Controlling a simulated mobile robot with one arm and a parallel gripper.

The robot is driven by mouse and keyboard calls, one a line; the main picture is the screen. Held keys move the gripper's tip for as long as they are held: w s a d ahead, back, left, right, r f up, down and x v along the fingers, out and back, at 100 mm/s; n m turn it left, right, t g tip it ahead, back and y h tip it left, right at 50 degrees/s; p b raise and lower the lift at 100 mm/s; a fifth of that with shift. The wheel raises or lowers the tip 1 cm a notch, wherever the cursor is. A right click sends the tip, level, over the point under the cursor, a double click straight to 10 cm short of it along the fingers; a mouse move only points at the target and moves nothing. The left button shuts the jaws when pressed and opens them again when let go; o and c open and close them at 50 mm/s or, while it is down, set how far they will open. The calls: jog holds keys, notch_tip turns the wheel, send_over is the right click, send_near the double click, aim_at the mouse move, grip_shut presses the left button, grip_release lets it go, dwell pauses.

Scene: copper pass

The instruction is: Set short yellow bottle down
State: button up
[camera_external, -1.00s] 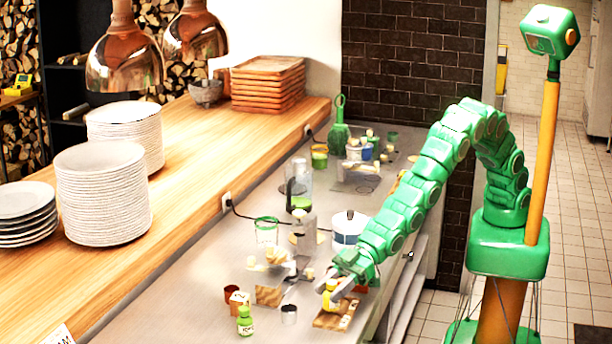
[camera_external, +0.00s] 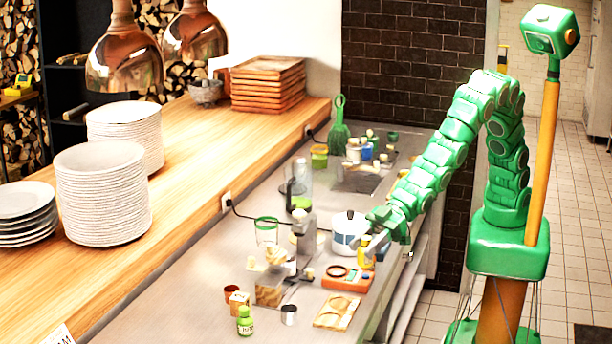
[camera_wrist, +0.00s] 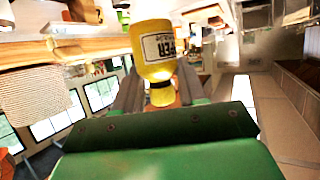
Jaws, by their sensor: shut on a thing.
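My gripper (camera_external: 367,244) is shut on the short yellow bottle (camera_external: 366,256), near the right edge of the steel counter (camera_external: 200,288). The bottle hangs just right of the blue-and-white pot and at the back of the orange scale. I cannot tell whether its base touches anything. In the wrist view the yellow bottle (camera_wrist: 153,42) has a white label with dark letters and a dark cap. The two fingers (camera_wrist: 158,88) close around its cap end.
An orange scale (camera_external: 334,284) and a wooden board (camera_external: 337,312) lie near the front edge. The pot (camera_external: 346,240) stands close by on the left. A green bottle (camera_external: 245,322) and a metal cup (camera_external: 289,315) stand left of the board. Bare counter lies at the front left.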

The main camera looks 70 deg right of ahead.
jog(key=shift+v, duration=0.9)
jog(key=shift+s+d+r, duration=0.25)
jog(key=shift+d+r, duration=0.05)
jog(key=shift+d, duration=0.1)
